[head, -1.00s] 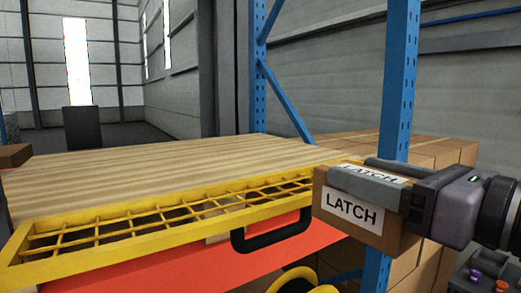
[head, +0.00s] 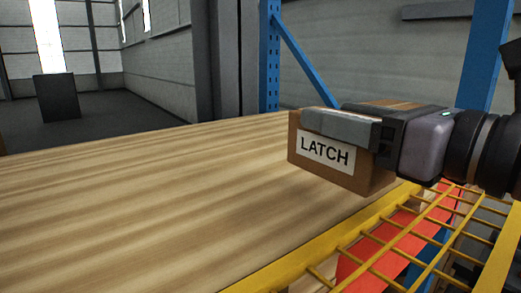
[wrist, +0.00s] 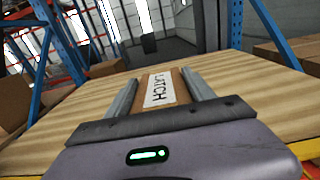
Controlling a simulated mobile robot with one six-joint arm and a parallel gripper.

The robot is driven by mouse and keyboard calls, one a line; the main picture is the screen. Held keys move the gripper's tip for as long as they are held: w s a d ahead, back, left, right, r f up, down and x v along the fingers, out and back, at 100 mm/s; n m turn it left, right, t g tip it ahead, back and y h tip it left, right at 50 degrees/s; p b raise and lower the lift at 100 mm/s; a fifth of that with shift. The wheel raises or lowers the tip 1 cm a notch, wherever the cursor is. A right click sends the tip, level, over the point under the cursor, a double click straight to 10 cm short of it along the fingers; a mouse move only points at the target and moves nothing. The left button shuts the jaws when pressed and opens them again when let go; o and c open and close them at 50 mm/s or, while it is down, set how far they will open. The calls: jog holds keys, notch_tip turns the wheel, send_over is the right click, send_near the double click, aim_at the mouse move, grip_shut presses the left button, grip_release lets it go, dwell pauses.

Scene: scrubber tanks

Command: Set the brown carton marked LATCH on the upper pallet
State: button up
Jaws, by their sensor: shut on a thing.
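The brown carton marked LATCH (head: 325,152) is in my gripper (head: 318,118), its white label facing the head camera. One finger lies along the carton's near upper side. In the wrist view the carton (wrist: 160,88) sits between both fingers of my gripper (wrist: 158,80), its label facing up toward that camera. A broad wooden slatted surface (head: 170,190), which looks like the upper pallet, lies under and left of the carton. The carton is over its right part. I cannot tell whether the carton's bottom touches the boards.
A yellow mesh guard (head: 410,230) runs along the near right edge of the boards, with a red part (head: 375,255) below. Blue rack posts (head: 269,60) stand behind. Other brown cartons (wrist: 295,52) show at the right in the wrist view. The boards' left part is bare.

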jog(key=w+d+f, duration=0.1)
jog(key=w, duration=0.3)
jog(key=w+d+f+b, duration=0.1)
jog(key=w+d+f, duration=0.1)
jog(key=w, duration=0.2)
jog(key=w+d+f+b, duration=0.1)
jog(key=w+f, duration=0.1)
jog(key=w, duration=0.2)
jog(key=shift+w+d+f, duration=0.15)
jog(key=shift+w+d, duration=0.1)
jog(key=shift+d, duration=0.15)
jog(key=shift+w+a+r, duration=0.1)
jog(key=shift+w+r, duration=0.05)
jog(key=shift+r, duration=0.1)
jog(key=shift+f, duration=0.1)
jog(key=o, duration=1.7)
jog(key=shift+c, duration=0.2)
jog(key=b+v, duration=0.1)
jog(key=v, duration=1.1)
jog(key=shift+b, duration=0.4)
